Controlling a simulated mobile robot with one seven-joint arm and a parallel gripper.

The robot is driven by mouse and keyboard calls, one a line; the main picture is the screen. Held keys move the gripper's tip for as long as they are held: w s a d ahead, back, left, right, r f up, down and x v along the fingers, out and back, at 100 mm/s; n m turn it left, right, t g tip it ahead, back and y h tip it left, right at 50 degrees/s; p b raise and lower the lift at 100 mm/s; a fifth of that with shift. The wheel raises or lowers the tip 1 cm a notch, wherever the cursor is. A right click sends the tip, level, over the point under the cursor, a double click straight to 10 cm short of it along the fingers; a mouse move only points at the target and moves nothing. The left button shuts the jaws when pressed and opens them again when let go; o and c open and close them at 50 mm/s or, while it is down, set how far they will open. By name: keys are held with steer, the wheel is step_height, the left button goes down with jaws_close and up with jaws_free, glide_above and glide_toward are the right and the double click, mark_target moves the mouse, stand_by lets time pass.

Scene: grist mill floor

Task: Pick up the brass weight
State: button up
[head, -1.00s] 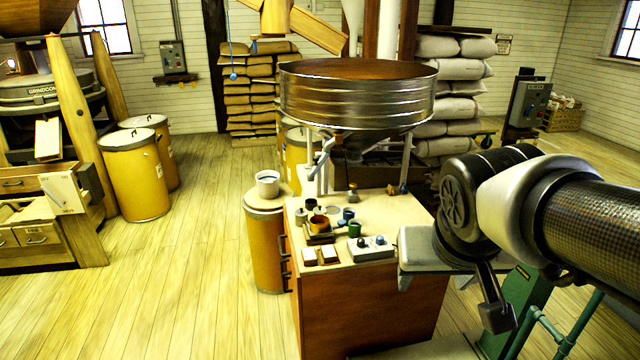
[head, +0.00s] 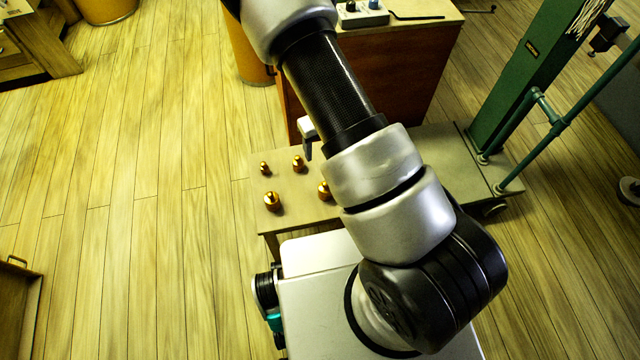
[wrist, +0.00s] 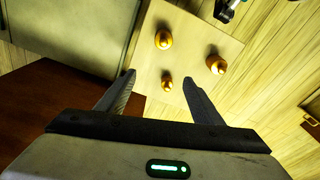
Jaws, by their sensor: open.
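Several knobbed brass weights stand on a low bench in the head view: a small one at far left (head: 264,168), a middle-sized one at far right (head: 298,164), a larger one at near left (head: 272,201) and one at near right (head: 324,190), partly behind my arm. The wrist view shows three: a small-looking weight (wrist: 167,84), one higher up (wrist: 163,39) and one to the right (wrist: 215,64). My gripper (wrist: 158,79) is open and empty above the bench. The small-looking weight appears between its fingertips, apart from both. A finger shows in the head view (head: 308,150).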

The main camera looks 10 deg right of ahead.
mark_target(326, 188)
steer(key=shift+g, duration=0.6)
steer(key=s+f+b, duration=0.1)
steer(key=f, duration=0.4)
steer(key=f+b, duration=0.2)
steer(key=f, duration=0.2)
steer(key=s+f+b, duration=0.1)
steer(key=f+b, duration=0.1)
steer(key=f, duration=0.3)
steer(key=shift+s+d+f, duration=0.15)
steer(key=shift+s+f, duration=0.15)
steer(key=shift+f, duration=0.05)
steer(key=shift+w+d+f+b, duration=0.1)
steer(key=shift+f+b, duration=1.5)
steer(key=shift+f, duration=1.4)
steer(key=shift+r, duration=0.1)
jaws_close()
